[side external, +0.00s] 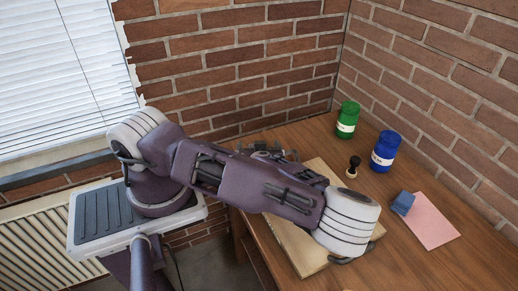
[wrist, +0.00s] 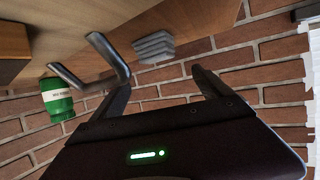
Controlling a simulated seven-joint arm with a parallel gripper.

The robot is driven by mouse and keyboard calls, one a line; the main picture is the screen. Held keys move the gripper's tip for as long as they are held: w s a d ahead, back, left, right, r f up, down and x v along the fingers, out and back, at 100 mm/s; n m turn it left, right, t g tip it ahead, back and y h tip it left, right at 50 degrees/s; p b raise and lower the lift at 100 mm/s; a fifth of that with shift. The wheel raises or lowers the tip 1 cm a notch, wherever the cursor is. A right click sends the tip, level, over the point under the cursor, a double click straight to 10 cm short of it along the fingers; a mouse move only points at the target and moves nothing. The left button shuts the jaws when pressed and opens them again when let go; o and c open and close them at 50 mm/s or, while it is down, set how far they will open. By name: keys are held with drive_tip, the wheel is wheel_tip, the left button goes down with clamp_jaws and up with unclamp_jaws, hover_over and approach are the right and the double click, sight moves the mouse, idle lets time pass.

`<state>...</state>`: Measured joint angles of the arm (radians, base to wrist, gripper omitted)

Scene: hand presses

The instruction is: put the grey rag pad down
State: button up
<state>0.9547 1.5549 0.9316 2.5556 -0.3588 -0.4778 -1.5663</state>
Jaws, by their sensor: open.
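The grey rag pad (wrist: 153,46) is a ridged grey block in the wrist view, which shows the scene upside down. It rests on the wooden tabletop near an edge. My gripper (wrist: 158,66) is open, with one dark finger on each side of the pad in the picture. No contact between finger and pad shows, and I cannot tell the exact gap. In the side external view my arm hides most of that area. A dark grey shape shows behind the arm, but I cannot tell whether it is gripper or pad.
A green jar (side external: 347,119) and a blue jar (side external: 384,151) stand near the brick wall. A dark-knobbed stamp (side external: 353,167) stands near a pale board (side external: 316,170). A blue block (side external: 403,203) lies on a pink sheet (side external: 432,222). Bare tabletop (side external: 420,268) shows at front right.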

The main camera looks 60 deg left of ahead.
drive_tip(key=shift+v, duration=1.45)
drive_tip(key=shift+r, duration=0.1)
